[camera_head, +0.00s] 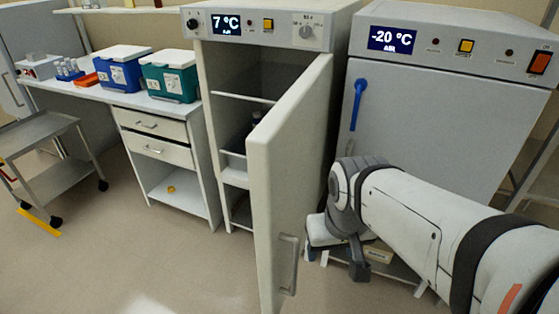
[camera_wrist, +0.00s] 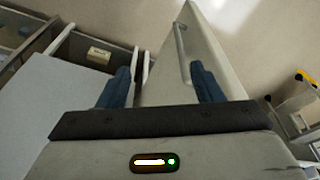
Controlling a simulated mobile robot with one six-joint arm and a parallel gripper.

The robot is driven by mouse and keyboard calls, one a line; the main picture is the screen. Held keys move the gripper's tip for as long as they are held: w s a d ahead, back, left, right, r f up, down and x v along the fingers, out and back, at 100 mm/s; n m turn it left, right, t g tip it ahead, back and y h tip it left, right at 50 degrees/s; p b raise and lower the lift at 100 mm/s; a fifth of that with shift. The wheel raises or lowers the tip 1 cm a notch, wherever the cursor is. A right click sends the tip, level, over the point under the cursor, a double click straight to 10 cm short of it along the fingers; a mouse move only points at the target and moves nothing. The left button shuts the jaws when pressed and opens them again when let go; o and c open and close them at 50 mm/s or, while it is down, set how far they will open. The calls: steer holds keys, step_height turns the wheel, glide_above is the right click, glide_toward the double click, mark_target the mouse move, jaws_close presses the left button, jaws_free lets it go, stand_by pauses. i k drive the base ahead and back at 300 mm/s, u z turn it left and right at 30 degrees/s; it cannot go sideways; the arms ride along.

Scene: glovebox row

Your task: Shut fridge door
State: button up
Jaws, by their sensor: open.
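The fridge (camera_head: 220,75) with the 7 °C display stands open in the head view. Its pale door (camera_head: 290,165) is swung out toward me, with a vertical bar handle (camera_head: 288,265) low on the face. Shelves and a dark item show inside. My gripper (camera_head: 340,260) is just right of the door, low down, on the handle side. In the wrist view the door (camera_wrist: 195,60) and its handle (camera_wrist: 182,50) show beyond my open, empty fingers (camera_wrist: 160,88). I cannot tell whether a finger touches the door.
A -20 °C freezer (camera_head: 430,130) with a blue handle (camera_head: 357,105) stands shut at the right, behind my arm. Left of the fridge are drawers (camera_head: 155,137) under a bench with blue and green cooler boxes (camera_head: 170,75). A cart (camera_head: 50,150) stands far left. Floor in front is clear.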

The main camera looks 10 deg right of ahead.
mark_target(285, 151)
steer(key=z, duration=1.2)
steer(key=k, duration=1.45)
steer(key=u, duration=0.7)
steer(key=i, duration=1)
steer(key=u, duration=0.05)
